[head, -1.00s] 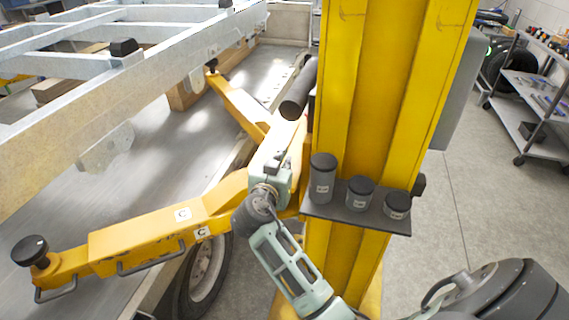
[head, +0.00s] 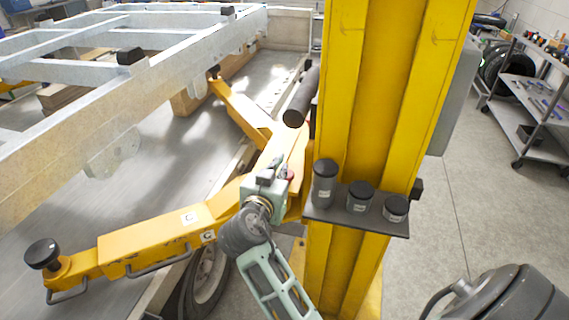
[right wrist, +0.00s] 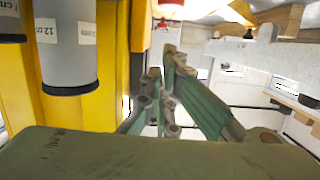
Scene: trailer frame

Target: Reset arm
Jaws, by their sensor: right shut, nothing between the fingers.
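The yellow lift arm (head: 160,241), labelled C, reaches left from the yellow post (head: 370,110) and ends in a round black pad (head: 43,253). A second yellow arm (head: 240,110) reaches back under the trailer frame. My right gripper (head: 277,165) is at the arms' joint beside the post, its fingertips partly hidden by its own body. In the right wrist view its green fingers (right wrist: 165,92) are together and empty. A small red part shows beyond the fingers in the right wrist view (right wrist: 172,8). I cannot tell if they touch. My left gripper is not in view.
A shelf (head: 342,219) on the post holds three grey black-capped cylinders, close to the right of my gripper. The pale trailer frame (head: 130,92) is at upper left. A wheel (head: 208,275) is below the lift arm. A metal cart (head: 528,105) stands at right; floor before it is clear.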

